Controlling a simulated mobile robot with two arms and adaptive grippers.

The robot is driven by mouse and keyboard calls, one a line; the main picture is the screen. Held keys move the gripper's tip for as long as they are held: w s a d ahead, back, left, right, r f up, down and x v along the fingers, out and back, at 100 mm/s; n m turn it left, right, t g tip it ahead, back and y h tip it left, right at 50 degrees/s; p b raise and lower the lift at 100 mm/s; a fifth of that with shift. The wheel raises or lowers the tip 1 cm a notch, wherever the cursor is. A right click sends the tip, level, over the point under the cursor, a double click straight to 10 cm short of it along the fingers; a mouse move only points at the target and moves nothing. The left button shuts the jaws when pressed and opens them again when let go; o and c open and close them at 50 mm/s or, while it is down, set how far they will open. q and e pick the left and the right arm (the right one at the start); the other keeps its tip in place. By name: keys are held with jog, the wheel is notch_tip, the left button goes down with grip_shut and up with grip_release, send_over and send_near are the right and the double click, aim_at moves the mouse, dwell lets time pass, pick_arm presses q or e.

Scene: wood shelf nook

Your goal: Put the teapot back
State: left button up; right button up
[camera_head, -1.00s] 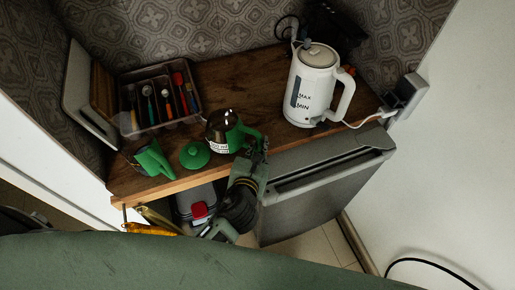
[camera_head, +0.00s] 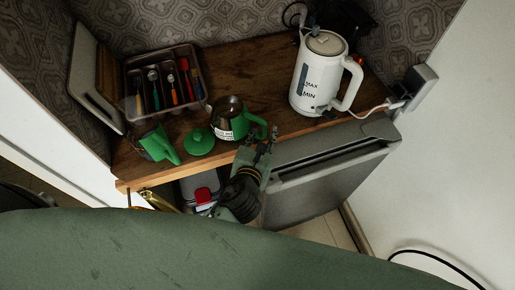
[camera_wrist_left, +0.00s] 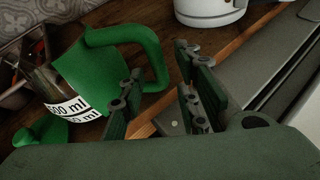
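The teapot (camera_head: 228,122) is a dark glass-like pot with a green spout side and handle and a white label. It stands uncovered on the wooden counter near its front edge. Its green handle also shows in the left wrist view (camera_wrist_left: 155,60). A green lid (camera_head: 199,141) lies on the counter just left of it. My left gripper (camera_head: 262,137) is at the counter's front edge, just in front of the handle. In the left wrist view its fingers (camera_wrist_left: 155,100) are spread, with nothing held between them. My right gripper is not in view.
A white kettle (camera_head: 322,75) stands at the back right, its cord running to a wall plug. A cutlery tray (camera_head: 128,110) and a green cup-like item (camera_head: 158,145) are at the left. A grey appliance door (camera_head: 325,165) stands below the counter on the right.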

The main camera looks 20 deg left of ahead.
pick_arm(q)
jog(key=b+v, duration=0.1)
jog(key=v, duration=1)
